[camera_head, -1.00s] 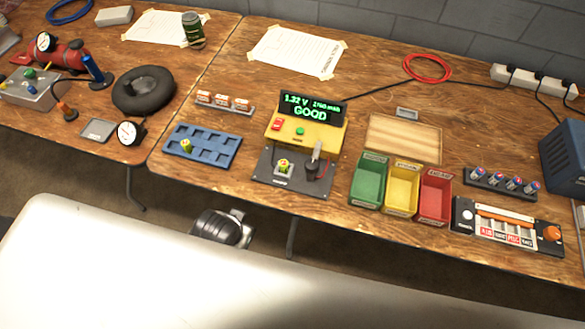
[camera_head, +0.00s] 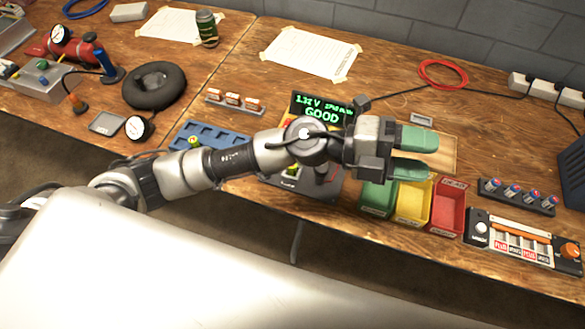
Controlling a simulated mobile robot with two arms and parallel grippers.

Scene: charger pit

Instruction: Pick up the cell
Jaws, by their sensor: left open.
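A small cell with a yellow-green top (camera_head: 292,169) sits in the tester (camera_head: 310,187), mostly hidden under my left arm. The tester's screen (camera_head: 321,110) reads GOOD. Another yellow-green cell (camera_head: 195,142) is in the blue tray (camera_head: 215,133), partly covered by my arm. My left gripper (camera_head: 422,154) is open and empty, its green-padded fingers apart and pointing right. In the picture it lies over the wooden board and the back of the green bin, right of the tester. My right gripper is not in view.
Green (camera_head: 378,196), yellow (camera_head: 413,203) and red (camera_head: 447,207) bins stand in a row right of the tester. A rack of several blue-and-red-topped cells (camera_head: 515,197) and an orange-knobbed device (camera_head: 510,240) are further right. A red cable coil (camera_head: 443,74) lies behind.

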